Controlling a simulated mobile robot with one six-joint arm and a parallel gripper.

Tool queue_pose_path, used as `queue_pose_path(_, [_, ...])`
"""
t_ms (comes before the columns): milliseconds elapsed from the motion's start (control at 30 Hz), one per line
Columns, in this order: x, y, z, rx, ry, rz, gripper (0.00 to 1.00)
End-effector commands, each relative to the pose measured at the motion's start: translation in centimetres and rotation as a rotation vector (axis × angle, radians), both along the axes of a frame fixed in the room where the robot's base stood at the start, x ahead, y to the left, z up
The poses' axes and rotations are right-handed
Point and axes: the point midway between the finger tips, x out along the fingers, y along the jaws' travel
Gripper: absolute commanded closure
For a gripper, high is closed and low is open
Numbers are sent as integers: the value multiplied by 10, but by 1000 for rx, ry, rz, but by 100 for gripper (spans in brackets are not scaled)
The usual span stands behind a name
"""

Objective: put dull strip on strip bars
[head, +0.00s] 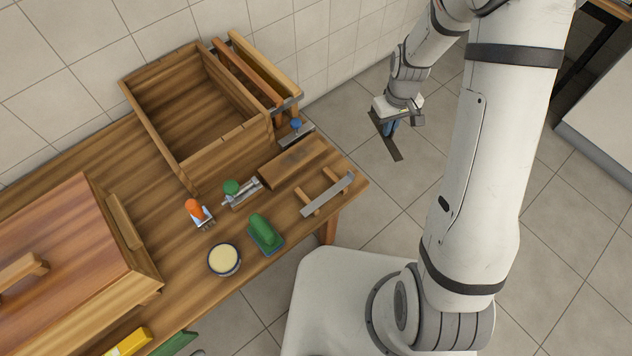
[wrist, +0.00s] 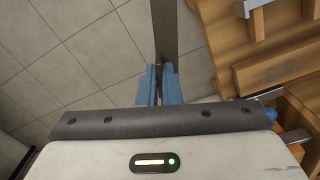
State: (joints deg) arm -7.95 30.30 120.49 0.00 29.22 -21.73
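My gripper (head: 390,127) is out over the tiled floor, to the right of the table. It is shut on a long dark grey strip (head: 393,149), which is likely the dull strip. In the wrist view the strip (wrist: 165,32) runs away from between the blue fingers (wrist: 160,85). Two short wooden strip bars (head: 332,176) lie near the table's right end. A lighter grey metal strip (head: 328,195) lies across them. One bar shows in part at the top right of the wrist view (wrist: 307,8).
The wooden table (head: 210,283) holds an open wooden box (head: 150,120), a sloped wooden block (head: 293,162), a green-handled brush or scraper (head: 263,232), an orange-handled tool (head: 195,209), a green-knobbed tool (head: 232,188) and a round dish (head: 224,260). A lidded hive-like box (head: 70,235) stands left.

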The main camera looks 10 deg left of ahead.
Motion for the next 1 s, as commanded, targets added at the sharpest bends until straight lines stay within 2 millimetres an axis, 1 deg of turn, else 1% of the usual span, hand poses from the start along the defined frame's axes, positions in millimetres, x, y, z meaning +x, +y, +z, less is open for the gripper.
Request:
queue_pose_path(33, [-6, 20, -2, 1, -3, 152, 100])
queue_pose_path(167, [-25, 62, 1, 1, -2, 557, 100])
queue_pose_path(200, [-31, 75, 3, 0, -4, 682, 100])
queue_pose_path(267, [-42, 92, 4, 0, -4, 869, 100])
queue_pose_path(400, [-70, 131, 7, 1, -4, 1306, 100])
queue_pose_path(500, [-92, 155, 9, 1, -2, 1606, 100])
queue_pose_path(600, [-112, 174, 11, 1, -3, 1870, 100])
queue_pose_path(733, [-133, 190, 13, 1, -1, 2124, 100])
queue_pose_path(800, [-140, 194, 14, 1, -1, 2215, 100])
queue_pose_path(900, [-146, 198, 13, 2, 0, 2291, 100])
queue_pose_path(967, [-148, 199, 7, 2, 3, 2310, 100])
queue_pose_path(1000, [-148, 199, -1, 4, 4, 2316, 100])
